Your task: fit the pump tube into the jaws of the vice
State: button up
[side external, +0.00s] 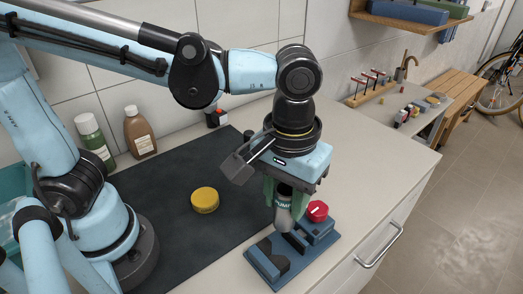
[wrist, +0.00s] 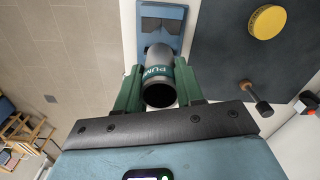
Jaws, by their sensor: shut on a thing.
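My gripper (wrist: 158,90) has green fingers shut on the pump tube (wrist: 160,60), a dark grey tube with a green band lettered "PUMP". In the side view the tube (side external: 283,219) hangs roughly upright below my gripper (side external: 285,192). The blue vice (side external: 264,262) stands on the worktop beneath it, with a flat base and raised jaw blocks. The tube's lower end overlaps the jaws in this view; I cannot tell whether it touches them or is between them. In the wrist view the vice (wrist: 162,13) shows beyond the tube, which partly covers it. A red round part (side external: 317,210) shows beside the vice.
A yellow tin (side external: 205,200) lies on the dark mat (side external: 165,190), left of the vice. A green bottle (side external: 92,139) and a brown bottle (side external: 139,132) stand by the wall. The worktop (side external: 375,150) right of my gripper is clear, with a drawer handle (side external: 380,246) on its front.

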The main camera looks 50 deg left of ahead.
aim_at(284, 221)
jog(key=shift+f, duration=0.1)
jog(key=shift+f, duration=2.8)
jog(key=shift+f, duration=2.05)
jog(key=o, duration=1.2)
jog(key=shift+r, duration=0.1)
notch_tip(284, 221, up, 12)
jog(key=shift+f, duration=0.1)
